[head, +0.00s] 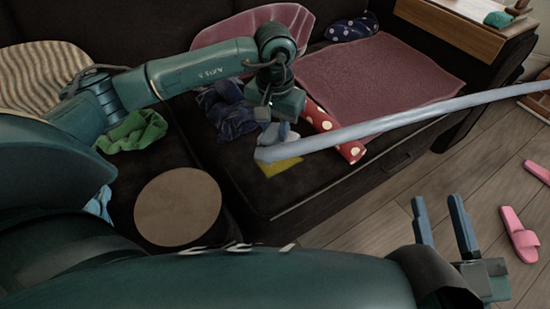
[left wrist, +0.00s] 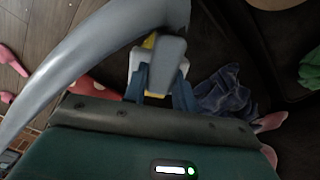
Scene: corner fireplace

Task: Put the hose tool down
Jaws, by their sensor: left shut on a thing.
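The hose tool (head: 277,134) is a grey-white piece with a long pale grey hose (head: 420,117) running off to the right edge in the head view. My left gripper (head: 272,124) is shut on the tool, just over the dark sofa seat (head: 255,190). In the left wrist view the tool (left wrist: 168,62) sits between the blue fingers, and the hose (left wrist: 85,55) curves across the upper left. I cannot tell whether the tool touches the seat. My right gripper (head: 441,222) is open and empty over the floor.
A yellow item (head: 283,167), a red dotted item (head: 352,151) and dark blue cloth (head: 228,112) lie near the tool. A pink mat (head: 385,80) covers the right seat. Green cloth (head: 135,131) and a round brown thing (head: 178,206) are left. Pink slippers (head: 519,233) lie on the floor.

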